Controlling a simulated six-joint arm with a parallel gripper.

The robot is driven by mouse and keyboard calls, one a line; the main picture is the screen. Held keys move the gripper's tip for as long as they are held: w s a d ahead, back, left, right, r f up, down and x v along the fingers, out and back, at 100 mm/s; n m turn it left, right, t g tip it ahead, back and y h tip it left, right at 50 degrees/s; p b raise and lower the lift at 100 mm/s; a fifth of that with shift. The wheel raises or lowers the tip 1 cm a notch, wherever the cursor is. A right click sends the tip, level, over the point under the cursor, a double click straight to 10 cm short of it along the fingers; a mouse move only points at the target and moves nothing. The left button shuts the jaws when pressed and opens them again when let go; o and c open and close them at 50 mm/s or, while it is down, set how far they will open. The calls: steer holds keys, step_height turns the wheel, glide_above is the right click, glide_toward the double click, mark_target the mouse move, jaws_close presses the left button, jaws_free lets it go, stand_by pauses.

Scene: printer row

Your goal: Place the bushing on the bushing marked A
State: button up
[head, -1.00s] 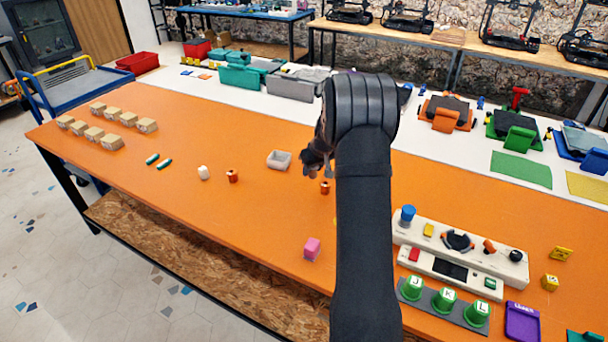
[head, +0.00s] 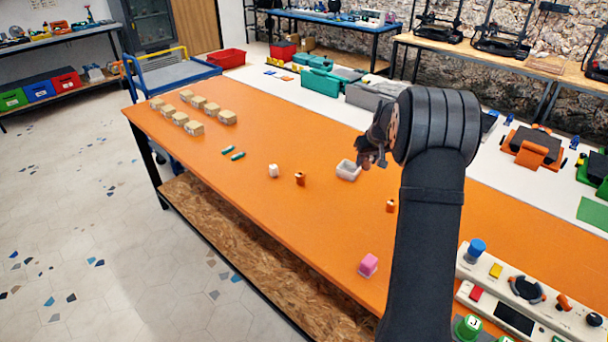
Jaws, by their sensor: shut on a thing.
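My gripper (head: 371,160) is shut and pointing down above the orange table, small and dark in the head view. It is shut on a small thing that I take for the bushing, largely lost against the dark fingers. An orange bushing-like piece (head: 300,179) stands upright on the table, left of my gripper. A second orange piece (head: 391,206) stands below and right of my gripper, close to my arm, apart from the fingers. No letter A is readable on either one at this size.
A control panel (head: 515,290) is at right. The table's front left is clear.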

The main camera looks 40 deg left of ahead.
steer(key=s+a+r, duration=0.2)
steer(key=s+a, duration=0.2)
steer(key=a, duration=0.7)
glide_above(300, 174)
steer(key=f, duration=0.6)
steer(key=shift+w+d+f, duration=0.1)
steer(key=shift+w+f, duration=0.1)
steer(key=shift+f, duration=2.2)
steer(key=shift+f, duration=0.15)
steer(key=o, duration=1.1)
steer(key=v, duration=1.2)
steer(key=shift+s, duration=0.2)
